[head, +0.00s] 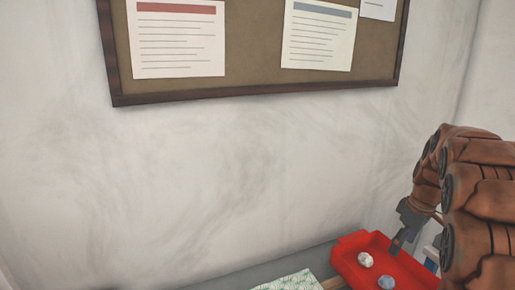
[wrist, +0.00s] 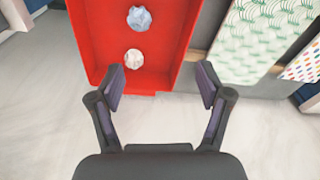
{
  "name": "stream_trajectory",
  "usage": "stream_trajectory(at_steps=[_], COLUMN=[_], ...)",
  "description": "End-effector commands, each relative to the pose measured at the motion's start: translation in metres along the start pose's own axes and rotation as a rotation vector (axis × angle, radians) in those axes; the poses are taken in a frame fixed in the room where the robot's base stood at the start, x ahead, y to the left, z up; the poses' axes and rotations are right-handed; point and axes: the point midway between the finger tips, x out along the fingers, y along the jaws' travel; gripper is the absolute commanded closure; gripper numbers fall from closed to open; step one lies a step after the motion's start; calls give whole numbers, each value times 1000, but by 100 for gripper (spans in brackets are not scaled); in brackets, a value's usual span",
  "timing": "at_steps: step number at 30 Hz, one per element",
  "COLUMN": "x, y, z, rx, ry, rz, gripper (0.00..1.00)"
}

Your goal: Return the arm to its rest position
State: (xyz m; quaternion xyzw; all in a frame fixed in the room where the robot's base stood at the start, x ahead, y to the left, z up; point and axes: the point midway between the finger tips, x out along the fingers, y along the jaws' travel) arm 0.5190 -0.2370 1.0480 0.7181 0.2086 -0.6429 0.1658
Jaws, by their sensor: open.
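My gripper (wrist: 161,78) is open and empty in the wrist view, with its two dark fingers spread apart. Its fingertips overlap the near end of a red tray (wrist: 91,40) in that view. In the head view my gripper (head: 398,245) shows small at the lower right, pointing down over the red tray (head: 346,255). How high it is above the tray I cannot tell. Much of my arm is outside both views.
Two pale crumpled balls lie in the tray: a whitish one (wrist: 134,59) and a bluish one (wrist: 139,18). Green-patterned cloth (wrist: 262,38) lies right of the tray, with dotted cloth (wrist: 304,64) beyond. A pinboard (head: 255,60) hangs on the wall. Pale floor (wrist: 40,100) shows clear.

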Motion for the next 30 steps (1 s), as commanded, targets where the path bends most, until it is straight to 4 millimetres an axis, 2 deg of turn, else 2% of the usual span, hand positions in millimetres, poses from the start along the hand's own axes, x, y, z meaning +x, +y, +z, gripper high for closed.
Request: stream_trajectory(at_steps=[1,3,8,14,20,30], x=[-5,-7,-14,-16,-15,-3], y=[-18,-42,-94,-159,-220,-312], z=[-2,-2,3,18,41,99], rx=[17,54,134,226,312,439], ry=[-6,-20,-49,-92,-132,-203], rz=[-2,-11,-23,-35,-35,-20], gripper=[22,22,22,22,22,22])
